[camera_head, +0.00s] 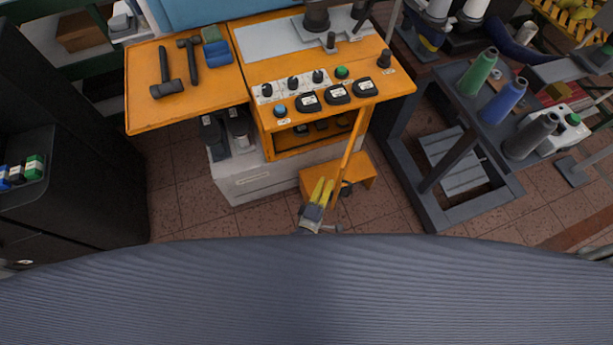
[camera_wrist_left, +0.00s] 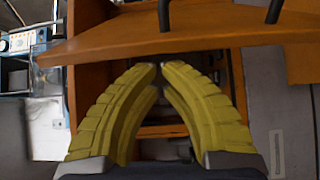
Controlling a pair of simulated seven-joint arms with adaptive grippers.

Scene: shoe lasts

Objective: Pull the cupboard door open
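The orange cupboard door (camera_head: 350,145) stands swung out from the orange machine cabinet and shows nearly edge-on in the head view. In the left wrist view the door (camera_wrist_left: 200,38) crosses the top as a wide orange panel, with two dark handle posts (camera_wrist_left: 273,10) on its far side. My left gripper (camera_head: 322,190) has yellow fingers and is just left of the door's outer end. In the wrist view its fingertips (camera_wrist_left: 158,67) almost meet beside the door's lower edge, with nothing visible between them. Whether they touch the door is unclear. My right gripper is out of view.
The cabinet's open shelf (camera_head: 300,140) is left of the door. A small orange step (camera_head: 362,172) lies low behind the door. A grey rack with thread cones (camera_head: 478,72) stands right, a dark cabinet (camera_head: 60,150) left.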

